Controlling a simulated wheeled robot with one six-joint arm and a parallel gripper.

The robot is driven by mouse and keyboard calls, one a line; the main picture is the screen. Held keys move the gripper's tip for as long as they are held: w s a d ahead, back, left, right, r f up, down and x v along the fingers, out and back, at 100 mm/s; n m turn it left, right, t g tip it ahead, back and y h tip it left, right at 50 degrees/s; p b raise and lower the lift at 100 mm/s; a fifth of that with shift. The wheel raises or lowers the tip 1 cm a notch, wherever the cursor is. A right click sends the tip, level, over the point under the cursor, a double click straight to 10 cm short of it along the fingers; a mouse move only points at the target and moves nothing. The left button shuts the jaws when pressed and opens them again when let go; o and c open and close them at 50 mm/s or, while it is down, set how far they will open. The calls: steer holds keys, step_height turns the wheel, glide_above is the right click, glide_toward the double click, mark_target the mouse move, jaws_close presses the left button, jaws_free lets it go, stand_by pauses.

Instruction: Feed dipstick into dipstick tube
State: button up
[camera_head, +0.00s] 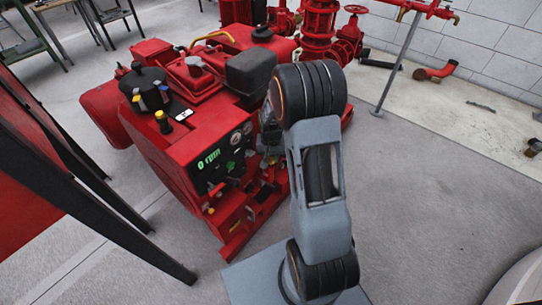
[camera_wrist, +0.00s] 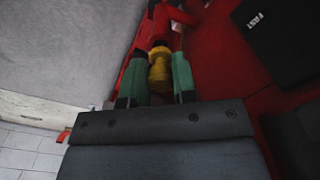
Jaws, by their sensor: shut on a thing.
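In the wrist view my gripper (camera_wrist: 158,62) has its two green-sided fingers closed around a yellow, knob-like dipstick handle (camera_wrist: 159,74). The rest of the dipstick is hidden past the handle. A red pipe-like part (camera_wrist: 160,27) shows just beyond the fingertips. I cannot tell whether it is the dipstick tube or whether the dipstick touches it. In the head view my arm reaches to the right side of the red pumpset engine (camera_head: 185,140) and hides the gripper and most of the dipstick.
The engine's panel (camera_head: 222,160) reads "0 rpm". A yellow-topped cap (camera_head: 162,118) stands near it. Red pump pipes (camera_head: 318,28) and a grey post (camera_head: 398,65) stand behind. The grey floor (camera_head: 440,190) at right is clear.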

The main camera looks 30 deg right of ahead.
steer(key=shift+f+b, duration=0.4)
steer(key=shift+f, duration=0.35)
steer(key=o, duration=0.8)
steer(key=shift+r, duration=0.1)
step_height(320, 180, up, 14)
steer(key=p, duration=0.4)
steer(key=shift+f, duration=0.2)
